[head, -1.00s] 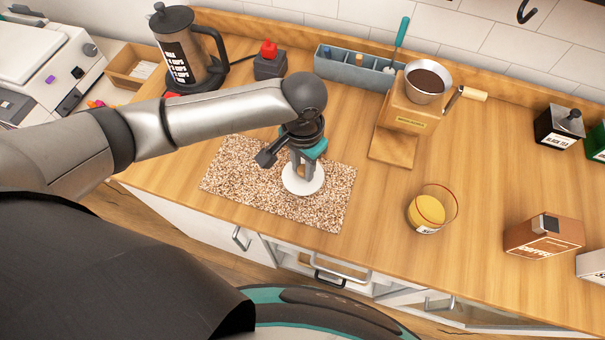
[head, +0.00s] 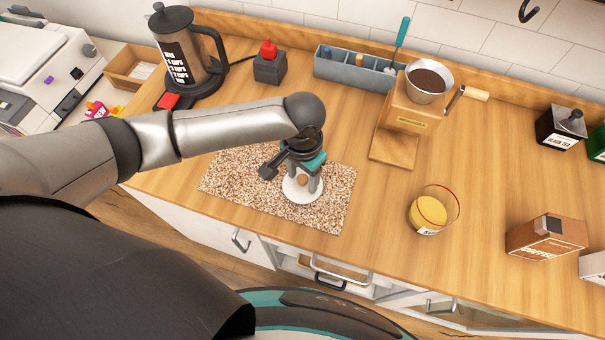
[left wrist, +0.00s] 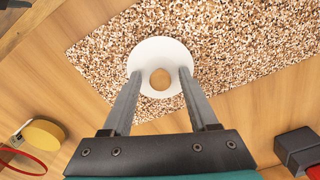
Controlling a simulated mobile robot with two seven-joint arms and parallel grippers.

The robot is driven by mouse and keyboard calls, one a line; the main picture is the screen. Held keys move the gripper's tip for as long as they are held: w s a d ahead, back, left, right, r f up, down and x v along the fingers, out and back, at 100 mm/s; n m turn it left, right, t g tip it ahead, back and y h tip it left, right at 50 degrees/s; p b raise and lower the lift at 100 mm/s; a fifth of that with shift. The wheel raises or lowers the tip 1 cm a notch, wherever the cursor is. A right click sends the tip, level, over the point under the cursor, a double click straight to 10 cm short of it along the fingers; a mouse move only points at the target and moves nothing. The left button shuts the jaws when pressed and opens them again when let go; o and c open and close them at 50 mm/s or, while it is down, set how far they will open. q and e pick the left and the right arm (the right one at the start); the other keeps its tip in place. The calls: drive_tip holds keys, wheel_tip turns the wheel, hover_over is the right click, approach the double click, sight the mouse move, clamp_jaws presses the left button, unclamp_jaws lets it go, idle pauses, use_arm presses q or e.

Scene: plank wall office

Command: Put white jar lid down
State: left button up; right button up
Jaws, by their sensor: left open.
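The white jar lid (head: 303,196) lies on the speckled mat (head: 235,190), near the mat's right part. It is a round white disc with a tan wooden knob, and it also shows in the left wrist view (left wrist: 160,50). My left gripper (head: 304,183) is above the lid with its fingers spread apart. In the left wrist view its two fingertips (left wrist: 159,76) stand on either side of the knob (left wrist: 160,79), with visible gaps. I cannot tell whether the tips touch the disc. My right gripper is in neither view.
An open glass jar with yellow contents (head: 428,212) stands right of the mat. Behind it is a wooden coffee grinder (head: 410,118). A grey-blue organizer (head: 345,70), a dark block with a red top (head: 269,68) and a French press (head: 188,55) stand along the back. Bare counter lies around the mat.

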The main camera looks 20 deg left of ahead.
sight(302, 180)
use_arm(q)
wheel_tip(302, 180, up, 12)
drive_tip(key=p, duration=0.2)
drive_tip(key=shift+r, duration=0.2)
drive_tip(key=shift+s+f, duration=0.1)
idle(0.6)
